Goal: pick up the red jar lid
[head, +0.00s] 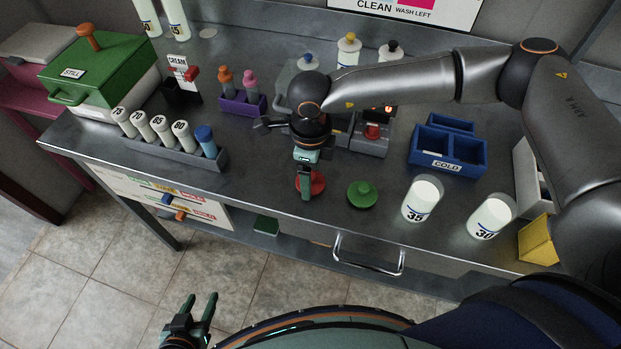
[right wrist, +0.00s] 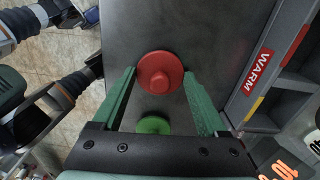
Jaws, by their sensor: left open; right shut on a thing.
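The red jar lid (head: 318,182) is round with a raised knob and is at the counter's front edge. My right gripper (head: 305,192) comes down over it from above and partly hides it. In the right wrist view the red lid (right wrist: 160,72) sits between the tips of my right gripper (right wrist: 160,75), which is shut on it. I cannot tell whether the lid touches the counter. A green lid (head: 362,195) lies just to the right, apart from it. My left gripper (head: 200,312) is open and empty, low in front of the counter.
Two white jars marked 35 (head: 422,200) and 30 (head: 491,216) stand right of the green lid. A blue COLD tray (head: 447,166) is behind them. A grey rack (head: 180,152) with several tubes is on the left. A drawer handle (head: 368,262) sticks out below the counter.

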